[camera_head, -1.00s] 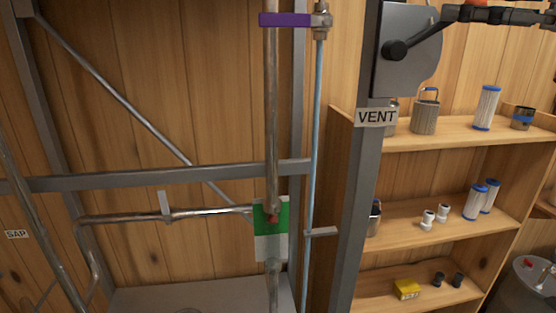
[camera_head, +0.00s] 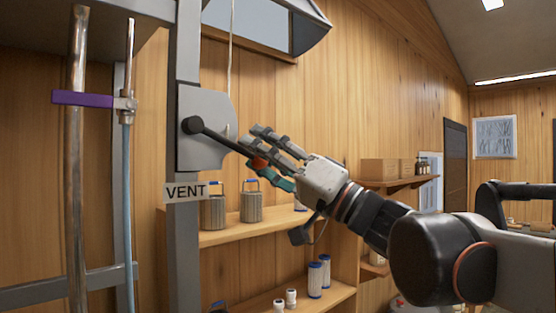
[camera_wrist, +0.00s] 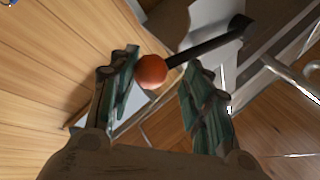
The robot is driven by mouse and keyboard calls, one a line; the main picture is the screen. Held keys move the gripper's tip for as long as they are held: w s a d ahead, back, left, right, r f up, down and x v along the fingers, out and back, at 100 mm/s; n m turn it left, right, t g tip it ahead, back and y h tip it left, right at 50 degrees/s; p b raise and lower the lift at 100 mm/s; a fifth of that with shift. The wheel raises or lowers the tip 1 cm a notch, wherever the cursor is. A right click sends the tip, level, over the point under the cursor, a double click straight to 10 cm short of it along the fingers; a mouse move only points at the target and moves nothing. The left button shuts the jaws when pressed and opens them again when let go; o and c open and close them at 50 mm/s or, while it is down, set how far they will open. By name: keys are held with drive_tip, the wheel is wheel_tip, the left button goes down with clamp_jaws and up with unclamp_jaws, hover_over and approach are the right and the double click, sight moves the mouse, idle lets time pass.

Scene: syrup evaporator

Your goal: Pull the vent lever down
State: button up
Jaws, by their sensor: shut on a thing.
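The vent lever (camera_head: 225,141) is a black rod with a red ball knob (camera_head: 258,163) at its end. It runs from a black pivot on a grey plate (camera_head: 205,110) and slants down to the right. My gripper (camera_head: 262,158) is shut on the knob, coming from the right. In the wrist view, the orange-red knob (camera_wrist: 151,71) sits between the green-padded fingers, and the black rod (camera_wrist: 210,40) leads to the upper right. A "VENT" label (camera_head: 186,192) is on the grey post below the plate.
Shelves (camera_head: 235,234) with metal canisters and blue-capped filters stand behind and below the lever. A purple handle (camera_head: 82,98) on a pipe is at the left. A pale cord (camera_head: 230,65) hangs above the plate. Open space lies between the plate and shelves.

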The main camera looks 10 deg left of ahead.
drive_tip(key=shift+s+a+f+m+t+h+b, duration=0.1)
drive_tip(key=shift+s+a+f+m+t+b, duration=0.1)
drive_tip(key=shift+f+m+t, duration=0.4)
drive_tip(key=shift+s+a+f+m+t+h+b, duration=0.1)
drive_tip(key=shift+s+f+m+t+b, duration=0.2)
drive_tip(key=shift+m, duration=0.5)
drive_tip(key=shift+a+f+m+t+h+b, duration=0.1)
drive_tip(key=shift+a+f+m+t, duration=0.05)
drive_tip(key=shift+f+m+t, duration=0.4)
clamp_jaws()
drive_tip(key=shift+r, duration=0.1)
drive_tip(key=o, duration=1.4)
unclamp_jaws()
drive_tip(key=shift+s+a, duration=0.1)
drive_tip(key=shift+o, duration=1.1)
drive_tip(key=shift+s+a+r, duration=0.1)
drive_tip(key=shift+s+a, duration=0.2)
approach(256, 165)
drive_tip(key=s+d+f, duration=0.1)
drive_tip(key=f, duration=0.1)
drive_tip(key=shift+s+r, duration=0.1)
drive_tip(key=shift+r, duration=0.05)
